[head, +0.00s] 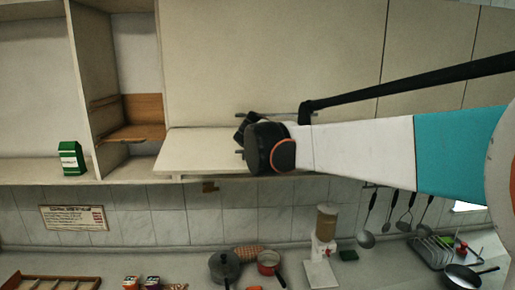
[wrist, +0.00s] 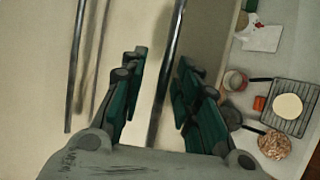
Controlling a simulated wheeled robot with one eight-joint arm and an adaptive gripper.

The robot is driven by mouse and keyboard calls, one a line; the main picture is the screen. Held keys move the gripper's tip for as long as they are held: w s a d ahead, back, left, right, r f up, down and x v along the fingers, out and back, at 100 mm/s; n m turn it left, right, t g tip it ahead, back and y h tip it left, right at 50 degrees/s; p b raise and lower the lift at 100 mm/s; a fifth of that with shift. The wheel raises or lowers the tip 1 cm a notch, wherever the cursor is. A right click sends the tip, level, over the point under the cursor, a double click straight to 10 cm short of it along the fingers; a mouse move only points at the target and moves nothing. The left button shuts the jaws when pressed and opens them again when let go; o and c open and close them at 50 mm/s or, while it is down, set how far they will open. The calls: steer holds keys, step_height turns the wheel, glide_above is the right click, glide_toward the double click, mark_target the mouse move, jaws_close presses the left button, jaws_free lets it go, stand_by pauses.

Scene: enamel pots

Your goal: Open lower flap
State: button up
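The lower flap (head: 205,150) is a pale panel in the wall cabinet, below the larger upper flap (head: 215,65). Its lower edge appears to stand out towards me, so it looks partly swung out. My gripper (head: 243,137) is in front of its right part and hides much of it. In the wrist view my gripper (wrist: 160,95) has its two green fingers apart. A dark handle bar (wrist: 167,65) runs between them, with gaps visible on both sides. A second bar (wrist: 75,65) is left of the fingers.
An open shelf section with a green box (head: 71,158) is left of the flap. The counter below holds pots (head: 224,266), a dispenser (head: 323,245) and a dish rack (head: 433,250). Utensils (head: 368,235) hang at right. The space before the left cabinet is free.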

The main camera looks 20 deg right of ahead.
steer(key=v, duration=1.1)
steer(key=shift+s+a, duration=0.15)
steer(key=shift+s, duration=0.15)
